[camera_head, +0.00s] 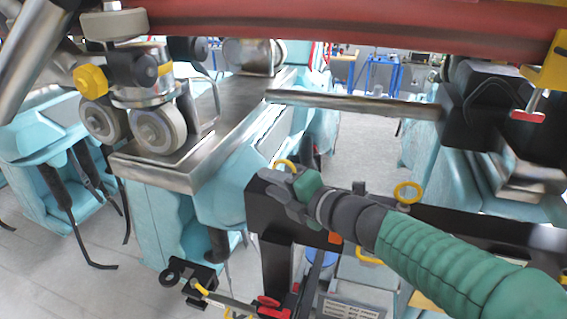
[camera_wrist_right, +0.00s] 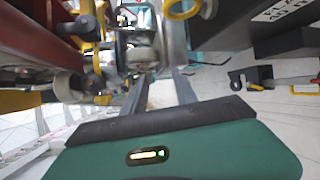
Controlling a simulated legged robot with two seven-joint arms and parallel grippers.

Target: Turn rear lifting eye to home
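Several yellow ring-shaped lifting eyes show in the head view. One (camera_head: 285,164) is just beyond my right gripper, partly hidden by it. Another (camera_head: 408,192) stands on the black beam (camera_head: 470,224) to the right, beyond my forearm. A third (camera_head: 369,259) is lower, below my forearm. I cannot tell which is the rear one. My right gripper (camera_head: 272,184) is over the left end of the black beam. In the wrist view its two grey fingers (camera_wrist_right: 160,82) are apart with nothing seen between them. A yellow ring (camera_wrist_right: 182,9) is beyond them at the top. My left gripper is not in view.
A red beam (camera_head: 330,22) crosses the top. A wheel assembly (camera_head: 155,128) and a metal-topped teal seat frame (camera_head: 168,170) are at left. A grey bar (camera_head: 350,103) spans the middle. A black bracket (camera_head: 187,275) is low. Bare floor (camera_head: 370,145) shows behind.

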